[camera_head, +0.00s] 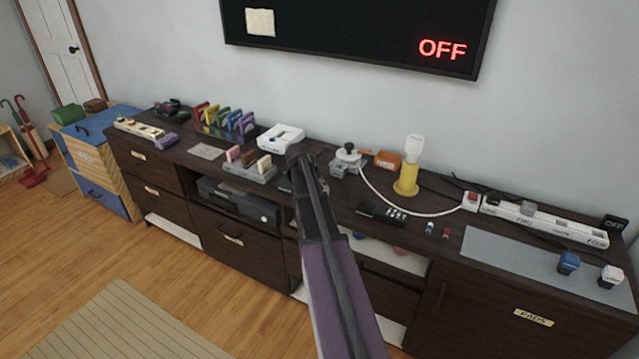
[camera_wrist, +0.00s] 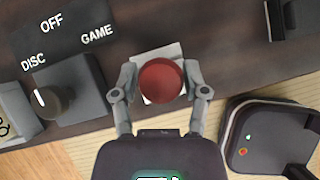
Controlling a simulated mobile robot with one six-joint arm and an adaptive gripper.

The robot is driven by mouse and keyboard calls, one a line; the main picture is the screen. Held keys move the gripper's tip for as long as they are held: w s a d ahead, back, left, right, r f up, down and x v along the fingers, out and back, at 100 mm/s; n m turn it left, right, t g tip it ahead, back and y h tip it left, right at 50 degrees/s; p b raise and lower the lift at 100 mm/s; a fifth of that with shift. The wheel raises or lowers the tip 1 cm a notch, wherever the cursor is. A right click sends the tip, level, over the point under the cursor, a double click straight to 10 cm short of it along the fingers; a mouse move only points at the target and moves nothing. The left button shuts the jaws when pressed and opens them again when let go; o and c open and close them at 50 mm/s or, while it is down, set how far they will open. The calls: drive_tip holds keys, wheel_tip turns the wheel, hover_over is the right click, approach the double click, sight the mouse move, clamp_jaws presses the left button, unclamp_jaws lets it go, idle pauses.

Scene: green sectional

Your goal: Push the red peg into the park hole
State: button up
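A round red cap (camera_wrist: 160,80) sits on a white square plate (camera_wrist: 150,53) on the dark cabinet top in the wrist view. It looks end-on, and I cannot tell whether it is the red peg. My gripper (camera_wrist: 160,76) has its fingers apart, one on each side of the cap. Whether they touch it is not clear. In the head view my gripper (camera_head: 301,157) is over the middle of the cabinet and hides what lies under it. A small red piece (camera_head: 446,233) lies farther right. I cannot make out a hole marked park.
A selector knob (camera_wrist: 50,99) marked OFF, DISC and GAME is left of my gripper. A small blue piece (camera_head: 430,228) lies beside the red one. A white console (camera_head: 281,136), a yellow lamp (camera_head: 406,187) and a power strip (camera_head: 540,222) stand on the cabinet top (camera_head: 345,215).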

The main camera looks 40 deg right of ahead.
drive_tip(key=shift+o, duration=0.9)
drive_tip(key=shift+r, duration=0.15)
wheel_tip(320, 180, up, 10)
drive_tip(key=p, duration=1)
drive_tip(key=shift+r, duration=0.15)
drive_tip(key=shift+n, duration=0.3)
idle(0.3)
